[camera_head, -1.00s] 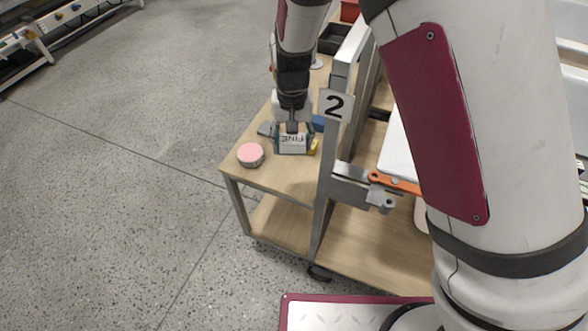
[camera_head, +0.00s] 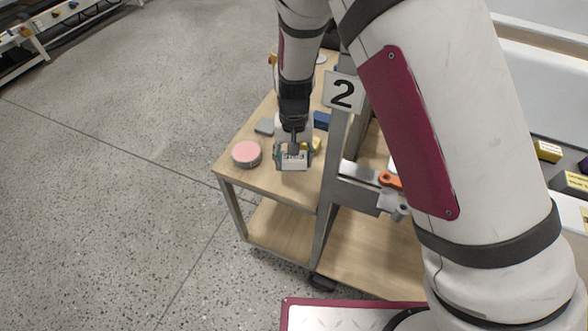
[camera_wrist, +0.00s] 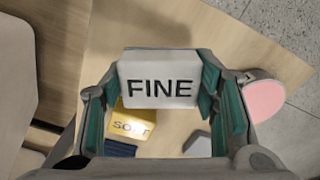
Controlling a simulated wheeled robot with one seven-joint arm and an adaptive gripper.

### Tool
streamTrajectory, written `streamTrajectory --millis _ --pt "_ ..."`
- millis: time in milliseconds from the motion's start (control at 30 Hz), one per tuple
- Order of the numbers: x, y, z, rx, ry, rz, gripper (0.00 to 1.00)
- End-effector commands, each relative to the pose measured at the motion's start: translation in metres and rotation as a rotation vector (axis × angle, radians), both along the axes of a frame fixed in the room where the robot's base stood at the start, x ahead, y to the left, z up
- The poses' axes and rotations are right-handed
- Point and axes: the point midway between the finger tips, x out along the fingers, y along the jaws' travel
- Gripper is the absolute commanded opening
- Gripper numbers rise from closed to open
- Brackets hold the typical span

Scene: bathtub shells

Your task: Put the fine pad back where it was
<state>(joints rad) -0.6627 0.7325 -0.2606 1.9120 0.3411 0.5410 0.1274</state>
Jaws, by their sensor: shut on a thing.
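The fine pad (camera_wrist: 158,82) is a whitish block with dark FINE lettering, seen face-on in the wrist view. My gripper (camera_wrist: 160,92) is shut on it, with teal finger pads at its left and right sides. In the head view my gripper (camera_head: 292,156) holds the fine pad (camera_head: 293,165) over the front part of the wooden table top (camera_head: 262,178). I cannot tell whether the pad touches the table.
A round pink-topped thing (camera_head: 247,153) stands left of my gripper. A yellow SOFT block (camera_wrist: 136,123), a dark blue block (camera_head: 321,120) and a grey piece (camera_head: 265,126) lie behind. A metal post with a number 2 sign (camera_head: 342,93) rises at the right.

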Motion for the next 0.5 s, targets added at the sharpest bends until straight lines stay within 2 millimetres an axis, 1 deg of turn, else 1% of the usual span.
streamTrajectory --millis 33,167,400,500 --pt "0.0 0.0 -0.005 0.0 0.0 0.0 0.24" --pt "0.0 0.0 -0.012 0.0 0.0 0.0 0.24" --pt "0.0 0.0 -0.043 0.0 0.0 0.0 0.24" --pt "0.001 0.0 -0.046 0.001 -0.002 0.0 0.24"
